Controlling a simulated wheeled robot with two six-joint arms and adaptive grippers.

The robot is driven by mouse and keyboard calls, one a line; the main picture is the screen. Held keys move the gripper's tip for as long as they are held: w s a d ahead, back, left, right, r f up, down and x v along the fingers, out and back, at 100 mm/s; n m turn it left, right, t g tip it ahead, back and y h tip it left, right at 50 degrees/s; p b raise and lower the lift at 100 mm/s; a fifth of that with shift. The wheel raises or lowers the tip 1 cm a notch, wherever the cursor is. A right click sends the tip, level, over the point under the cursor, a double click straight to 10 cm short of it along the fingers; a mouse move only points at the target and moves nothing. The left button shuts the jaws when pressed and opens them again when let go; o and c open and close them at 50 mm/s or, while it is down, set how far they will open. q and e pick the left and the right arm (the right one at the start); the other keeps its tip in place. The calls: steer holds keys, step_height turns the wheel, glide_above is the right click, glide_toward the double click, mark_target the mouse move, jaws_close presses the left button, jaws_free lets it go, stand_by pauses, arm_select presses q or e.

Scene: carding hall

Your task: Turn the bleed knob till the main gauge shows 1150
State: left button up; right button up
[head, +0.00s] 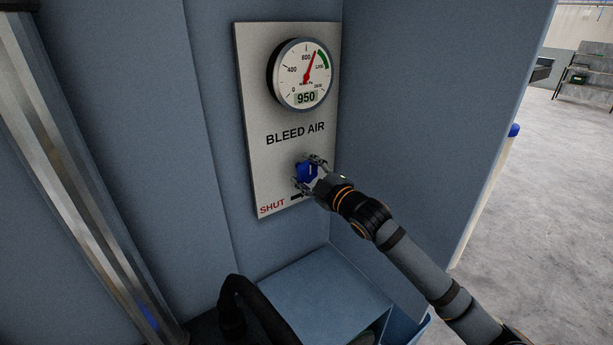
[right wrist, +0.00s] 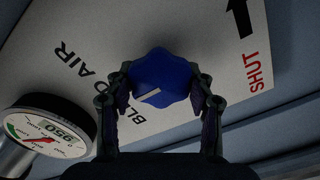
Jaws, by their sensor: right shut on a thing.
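The blue bleed knob (head: 307,172) is on the lower part of the white BLEED AIR panel (head: 262,115). My right gripper (head: 312,175) is shut on the knob, a finger on each side. The right wrist view shows the lobed blue knob (right wrist: 160,78) with a white pointer line between the fingers (right wrist: 162,95). The main gauge (head: 303,74) is above the knob; its digital readout shows 950 and its red needle points up, slightly right, short of the green band. The gauge also shows in the right wrist view (right wrist: 45,128). My left gripper is not in view.
A red SHUT mark (head: 272,206) and a black arrow, partly hidden by my gripper, are at the panel's bottom. A blue-grey wall (head: 430,110) stands close on the right.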

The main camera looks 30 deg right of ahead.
steer(key=n+b, duration=0.1)
steer(key=n, duration=0.3)
steer(key=shift+n, duration=0.3)
steer(key=n+b, duration=0.1)
steer(key=n, duration=0.3)
steer(key=shift+n, duration=0.3)
steer(key=n, duration=0.4)
steer(key=shift+n+b, duration=0.3)
steer(key=shift+b, duration=0.05)
steer(key=n, duration=0.4)
steer(key=shift+w+d+n, duration=0.1)
steer(key=shift+n, duration=0.6)
steer(key=o, duration=1.2)
steer(key=shift+w+f, duration=0.1)
steer(key=shift+f, duration=0.1)
steer(key=shift+c, duration=0.2)
